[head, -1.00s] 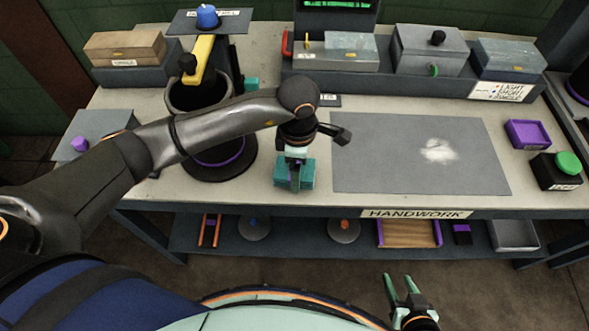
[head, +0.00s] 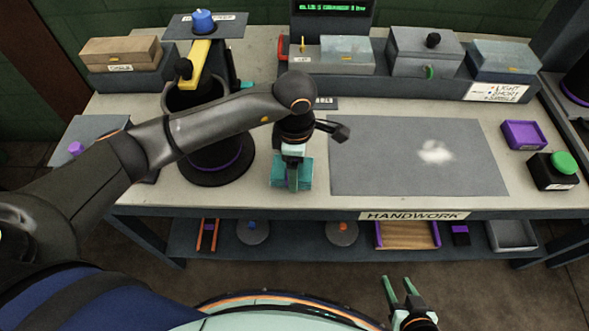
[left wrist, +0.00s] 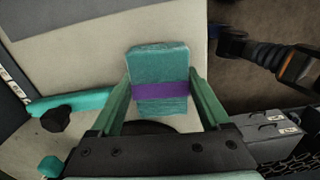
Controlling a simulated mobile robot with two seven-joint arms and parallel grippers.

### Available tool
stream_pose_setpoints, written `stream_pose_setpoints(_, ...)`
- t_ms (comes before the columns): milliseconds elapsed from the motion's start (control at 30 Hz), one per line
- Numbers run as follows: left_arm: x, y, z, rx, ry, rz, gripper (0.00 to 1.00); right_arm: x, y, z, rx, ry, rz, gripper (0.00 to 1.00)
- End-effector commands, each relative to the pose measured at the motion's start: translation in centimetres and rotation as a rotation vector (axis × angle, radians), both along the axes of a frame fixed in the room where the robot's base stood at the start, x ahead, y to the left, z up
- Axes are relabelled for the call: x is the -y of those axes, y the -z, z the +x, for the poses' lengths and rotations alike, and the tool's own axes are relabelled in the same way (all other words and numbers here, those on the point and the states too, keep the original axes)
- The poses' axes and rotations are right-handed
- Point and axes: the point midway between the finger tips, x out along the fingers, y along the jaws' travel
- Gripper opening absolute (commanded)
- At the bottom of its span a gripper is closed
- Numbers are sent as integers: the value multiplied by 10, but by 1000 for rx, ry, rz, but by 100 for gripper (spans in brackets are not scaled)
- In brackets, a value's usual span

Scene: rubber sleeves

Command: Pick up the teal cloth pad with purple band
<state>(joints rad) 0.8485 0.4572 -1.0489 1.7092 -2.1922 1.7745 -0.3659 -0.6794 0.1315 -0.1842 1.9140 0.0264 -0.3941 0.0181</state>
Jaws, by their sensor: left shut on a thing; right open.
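The teal cloth pad (head: 305,174) lies near the front edge of the table, left of the grey mat, in the head view. Its purple band shows in the left wrist view, where the pad (left wrist: 160,65) sits between the fingers. My left gripper (head: 293,183) points down over the pad and is shut on it, one finger along each side in the left wrist view (left wrist: 160,98). In the head view the gripper hides part of the pad. My right gripper (head: 398,290) is open and empty, low in front of the table.
A grey mat (head: 400,180) with a white powdery patch lies right of the pad. A dark round pot-like stand (head: 215,165) is close on the left. A purple tray (head: 525,134) and a green button (head: 562,162) are at the right. Boxes line the back shelf.

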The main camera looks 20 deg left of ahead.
Motion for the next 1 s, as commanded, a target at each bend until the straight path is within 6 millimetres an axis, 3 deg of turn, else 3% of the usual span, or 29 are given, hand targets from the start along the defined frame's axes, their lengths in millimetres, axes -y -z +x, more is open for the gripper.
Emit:
stream_pose_setpoints(67, 0, -15, 1, 6, 2, -2, 26, 0, 0, 0, 0, 0, 0, 50)
stream_pose_setpoints(367, 32, -79, -45, 9, 10, -2, 26, 0, 5, 0, 0, 0, 0, 50)
stream_pose_setpoints(500, 52, -92, -75, 6, 11, -2, 26, 0, 8, 0, 1, 0, 0, 50)
stream_pose_setpoints(667, 68, -106, -99, 5, 8, 0, 26, 0, 8, 0, 0, 0, 0, 50)
stream_pose_setpoints(1000, 79, -114, -116, 1, 2, 0, 26, 0, 8, 0, 1, 0, 0, 50)
